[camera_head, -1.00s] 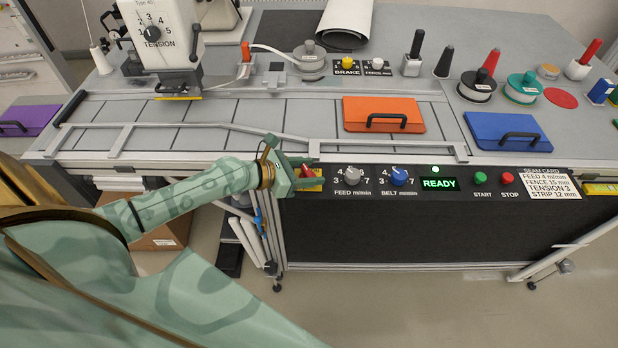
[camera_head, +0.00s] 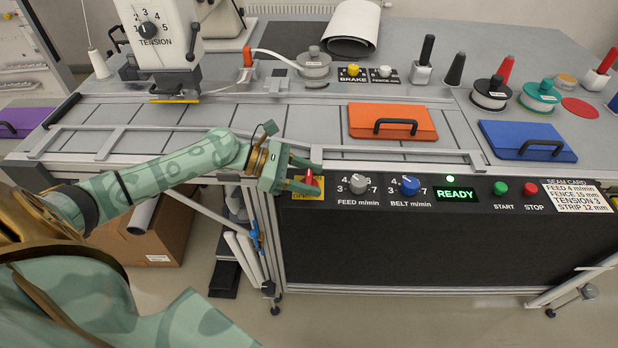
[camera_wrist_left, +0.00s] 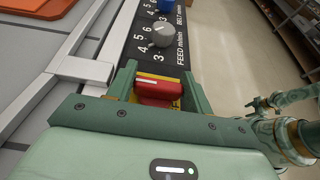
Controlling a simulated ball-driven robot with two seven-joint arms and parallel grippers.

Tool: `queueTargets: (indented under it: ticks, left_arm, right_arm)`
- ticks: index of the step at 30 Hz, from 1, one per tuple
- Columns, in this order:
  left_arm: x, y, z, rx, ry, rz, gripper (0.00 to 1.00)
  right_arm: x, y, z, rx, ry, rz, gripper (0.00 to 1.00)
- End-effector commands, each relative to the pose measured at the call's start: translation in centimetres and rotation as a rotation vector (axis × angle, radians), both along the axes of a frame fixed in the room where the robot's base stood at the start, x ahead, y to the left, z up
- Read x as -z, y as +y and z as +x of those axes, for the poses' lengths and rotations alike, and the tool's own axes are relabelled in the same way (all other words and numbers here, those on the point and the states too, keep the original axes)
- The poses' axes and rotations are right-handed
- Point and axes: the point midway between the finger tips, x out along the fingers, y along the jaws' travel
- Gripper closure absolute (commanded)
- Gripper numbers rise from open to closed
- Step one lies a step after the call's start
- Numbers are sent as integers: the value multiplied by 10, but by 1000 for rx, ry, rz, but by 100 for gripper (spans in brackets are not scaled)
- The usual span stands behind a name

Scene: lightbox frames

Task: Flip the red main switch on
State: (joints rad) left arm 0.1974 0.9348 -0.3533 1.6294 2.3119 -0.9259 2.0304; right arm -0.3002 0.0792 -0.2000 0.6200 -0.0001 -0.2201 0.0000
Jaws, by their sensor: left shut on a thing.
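The red main switch (camera_head: 309,179) sits on a yellow plate (camera_head: 300,194) at the left end of the black control panel. My left gripper (camera_head: 306,177) reaches in from the left with its fingers around the switch. In the left wrist view, the red switch handle (camera_wrist_left: 158,88) lies between the two green fingers, and they are shut on it. The lettering on the yellow plate is mostly hidden by the gripper. A green READY display (camera_head: 455,194) is lit, with a small green lamp glowing above it.
Right of the switch are the grey FEED knob (camera_head: 358,183), the blue BELT knob (camera_head: 409,185), the green START button (camera_head: 501,188) and the red STOP button (camera_head: 530,188). A metal rail (camera_head: 400,155) runs just above the panel. Floor space in front is clear.

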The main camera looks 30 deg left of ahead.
Motion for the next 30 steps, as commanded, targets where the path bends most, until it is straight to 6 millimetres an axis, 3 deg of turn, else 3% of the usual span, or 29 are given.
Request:
queueTargets:
  ticks: [8,9,11,22,26,30]
  left_arm:
    - [0,0,0,1,-2,1,72]
    - [0,0,0,1,-2,1,38]
    - [0,0,0,1,-2,1,27]
    - [-2,7,-4,-1,2,4,27]
    - [-12,25,-15,-1,2,6,27]
    - [-27,56,-33,-3,4,5,27]
  right_arm:
    - [0,0,0,0,0,0,44]
    - [0,0,0,0,0,0,44]
    - [0,0,0,0,0,-1,44]
    - [-2,-1,0,0,-1,-1,44]
    - [-5,-1,1,0,-3,-1,44]
    - [-13,-1,3,0,-8,-2,44]
